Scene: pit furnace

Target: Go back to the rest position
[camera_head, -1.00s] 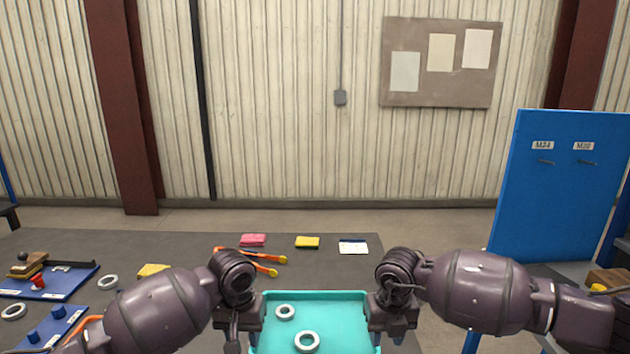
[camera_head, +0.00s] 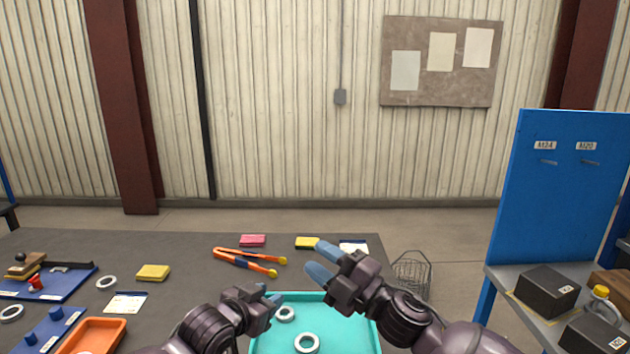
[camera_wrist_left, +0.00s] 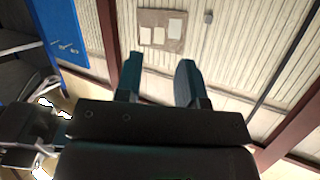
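My left gripper (camera_head: 270,298) is low in the head view, above the left part of the teal tray (camera_head: 370,335). The left wrist view shows its two fingers (camera_wrist_left: 160,62) spread apart with nothing between them. My right gripper (camera_head: 322,261) is raised over the tray's far right side, its two blue fingers apart and empty, pointing up and left. The tray sits at the table's front edge. A light ring (camera_head: 285,313) and a second light ring (camera_head: 307,343) lie in it.
On the dark table (camera_head: 180,252) lie orange tongs (camera_head: 245,261), a yellow pad (camera_head: 153,272), an orange tray (camera_head: 92,336) and a blue board (camera_head: 45,285). A wire basket (camera_head: 411,274) and a blue panel (camera_head: 560,190) stand at the right.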

